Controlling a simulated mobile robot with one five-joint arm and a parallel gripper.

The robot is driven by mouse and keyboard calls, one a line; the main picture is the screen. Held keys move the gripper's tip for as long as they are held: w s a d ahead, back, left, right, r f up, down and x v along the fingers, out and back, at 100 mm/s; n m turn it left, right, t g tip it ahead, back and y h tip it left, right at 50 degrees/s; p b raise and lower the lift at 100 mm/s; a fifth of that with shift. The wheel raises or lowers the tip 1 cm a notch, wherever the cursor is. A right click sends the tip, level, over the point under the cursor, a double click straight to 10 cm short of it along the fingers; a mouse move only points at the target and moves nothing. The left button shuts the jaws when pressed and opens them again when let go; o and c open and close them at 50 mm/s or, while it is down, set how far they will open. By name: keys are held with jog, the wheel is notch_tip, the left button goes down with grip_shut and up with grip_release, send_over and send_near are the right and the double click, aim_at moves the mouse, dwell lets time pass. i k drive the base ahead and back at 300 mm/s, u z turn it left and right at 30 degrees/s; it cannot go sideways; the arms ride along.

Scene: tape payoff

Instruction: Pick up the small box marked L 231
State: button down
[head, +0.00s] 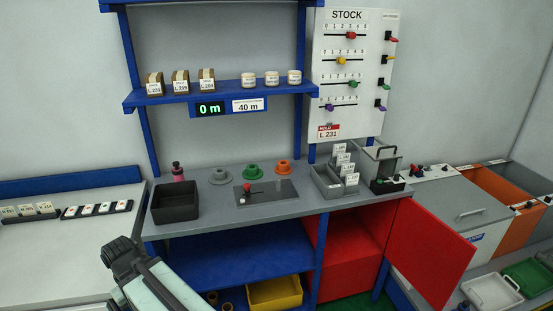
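Three small brown boxes with white labels stand in a row on the left of the upper blue shelf (225,92). The leftmost box (155,84) has a label that seems to read L 231, though the print is very small. The middle box (181,82) seems to read L 219, and the right box (207,80) seems to read L 204. A red and white tag on the stock board also reads L 231. My gripper (122,252) is at the lower left, well below the boxes and apart from them. Its fingers cannot be made out clearly.
White rolls (271,78) stand right of the boxes on the shelf. A red cabinet door (432,250) hangs open at right.

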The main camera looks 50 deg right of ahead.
aim_at(154, 82)
jog(key=u, duration=3.3)
jog(key=k, duration=1.75)
jog(key=z, duration=1)
jog(key=i, duration=0.5)
jog(key=z, duration=0.05)
